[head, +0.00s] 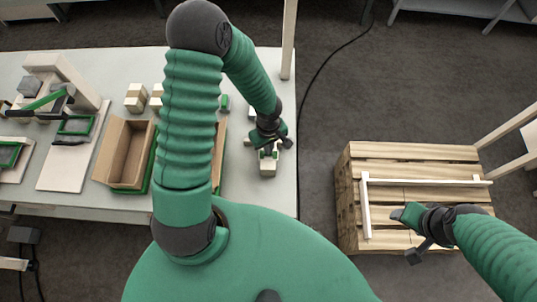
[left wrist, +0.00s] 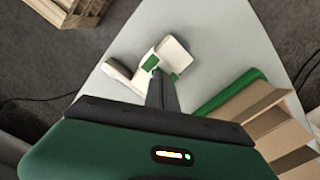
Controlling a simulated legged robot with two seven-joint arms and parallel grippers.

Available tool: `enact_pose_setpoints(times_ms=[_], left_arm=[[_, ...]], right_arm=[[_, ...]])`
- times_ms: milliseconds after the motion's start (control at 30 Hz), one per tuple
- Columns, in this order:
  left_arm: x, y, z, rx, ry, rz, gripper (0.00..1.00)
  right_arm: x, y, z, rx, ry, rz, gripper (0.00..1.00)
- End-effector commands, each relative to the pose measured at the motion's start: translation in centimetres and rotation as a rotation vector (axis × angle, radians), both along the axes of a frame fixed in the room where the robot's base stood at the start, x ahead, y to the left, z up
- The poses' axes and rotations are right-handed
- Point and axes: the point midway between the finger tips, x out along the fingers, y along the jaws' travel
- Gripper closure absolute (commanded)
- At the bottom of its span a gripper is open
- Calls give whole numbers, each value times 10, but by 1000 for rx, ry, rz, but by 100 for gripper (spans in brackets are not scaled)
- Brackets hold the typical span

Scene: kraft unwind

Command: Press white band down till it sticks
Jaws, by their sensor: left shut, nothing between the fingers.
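My left gripper (head: 268,150) is at the right part of the table, directly over a small pale block (head: 268,168). In the left wrist view its dark fingers (left wrist: 161,88) are shut together with nothing between them, and their tips reach the white and green piece (left wrist: 168,60). Green patches show on this white piece close to the fingertips. I cannot make out a separate white band, nor whether the fingers touch the piece. My right gripper (head: 408,218) is over the wooden pallet (head: 420,168); its finger opening is too small to tell.
An open brown box (head: 128,152) with green edging stands on the table (head: 90,200), left of my arm. Small cream boxes (head: 135,98) stand behind it. A tool with a green bar (head: 45,100) is at the far left. A white frame (head: 366,205) lies on the pallet.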

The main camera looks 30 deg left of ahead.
Motion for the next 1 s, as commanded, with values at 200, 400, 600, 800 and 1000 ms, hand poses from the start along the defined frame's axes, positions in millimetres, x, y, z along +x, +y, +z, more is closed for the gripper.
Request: enact_pose_setpoints(times_ms=[200,400,600,800,1000], left_arm=[[-1,0,1,0,1,0,100],[-1,0,22,0,1,0,100],[-1,0,42,-1,0,0,100],[0,0,61,0,0,0,100],[-1,0,71,0,1,0,100]], right_arm=[[0,0,2,0,0,0,43],[0,0,19,0,0,0,43],[0,0,36,0,0,0,43],[0,0,52,0,0,0,43],[0,0,60,0,0,0,43]])
